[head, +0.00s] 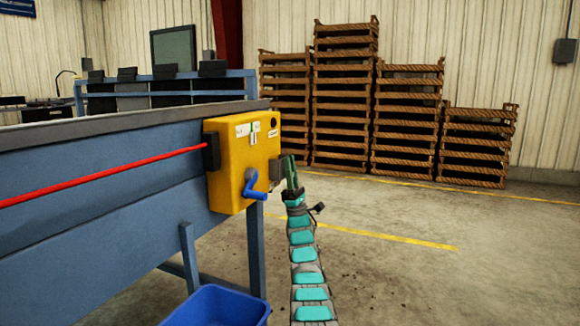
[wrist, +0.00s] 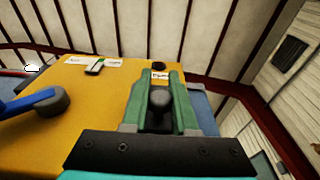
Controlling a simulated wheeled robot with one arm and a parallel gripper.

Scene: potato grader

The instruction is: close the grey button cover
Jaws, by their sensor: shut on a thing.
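The yellow control box (head: 230,165) is on the end of the blue machine. A dark grey piece, which looks like the grey button cover (head: 275,169), shows at the box's lower right edge beside my green fingers. In the wrist view a dark grey rounded part of it (wrist: 160,101) sits between the fingers. My gripper (head: 289,163) is shut on this part, with the yellow box face behind it; it also shows in the wrist view (wrist: 158,80). The fingers partly hide the cover, and I cannot see a button under it or tell the cover's angle.
A blue lever (head: 255,189) sticks out of the box left of my gripper. A small labelled switch (head: 253,138) and black knob (head: 273,122) are higher up. A red cord (head: 100,175) runs along the machine. A blue bin (head: 218,306) stands below. Floor at right is clear.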

